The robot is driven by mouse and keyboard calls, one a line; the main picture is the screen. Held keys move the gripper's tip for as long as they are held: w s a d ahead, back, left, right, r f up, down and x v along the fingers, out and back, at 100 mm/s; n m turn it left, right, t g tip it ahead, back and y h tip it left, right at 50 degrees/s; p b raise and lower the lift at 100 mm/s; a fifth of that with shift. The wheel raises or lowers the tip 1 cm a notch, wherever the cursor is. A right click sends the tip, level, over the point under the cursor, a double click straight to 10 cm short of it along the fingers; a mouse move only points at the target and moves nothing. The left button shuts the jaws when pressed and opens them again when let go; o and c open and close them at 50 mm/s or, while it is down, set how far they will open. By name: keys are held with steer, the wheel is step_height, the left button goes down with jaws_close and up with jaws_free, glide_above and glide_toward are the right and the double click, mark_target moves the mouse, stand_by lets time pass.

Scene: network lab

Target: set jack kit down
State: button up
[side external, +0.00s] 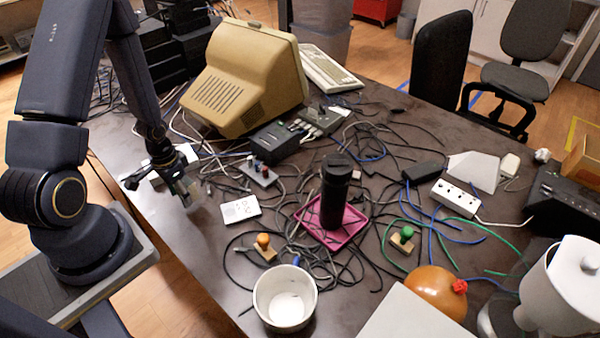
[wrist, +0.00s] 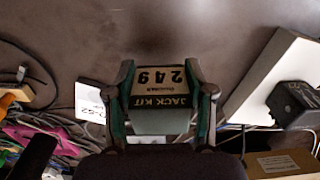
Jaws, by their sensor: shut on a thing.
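My gripper (wrist: 163,98) is shut on the jack kit (wrist: 162,88), a small box whose label reads "JACK KIT 249" upside down in the wrist view. Greenish finger parts grip it from both sides. In the side external view my gripper (side external: 183,186) is at the left part of the dark table (side external: 225,290), and the kit there is small and partly hidden by the fingers. I cannot tell whether the kit touches the table top.
A white card (side external: 240,208) lies just right of my gripper. A pink tray (side external: 322,238) holds a black bottle (side external: 335,190). Tangled cables, a beige monitor (side external: 245,78) and a white pot (side external: 285,300) stand around. The table's front left is fairly clear.

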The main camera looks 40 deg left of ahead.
steer(key=shift+f, duration=1.85)
steer(key=shift+f, duration=0.15)
steer(key=o, duration=1.2)
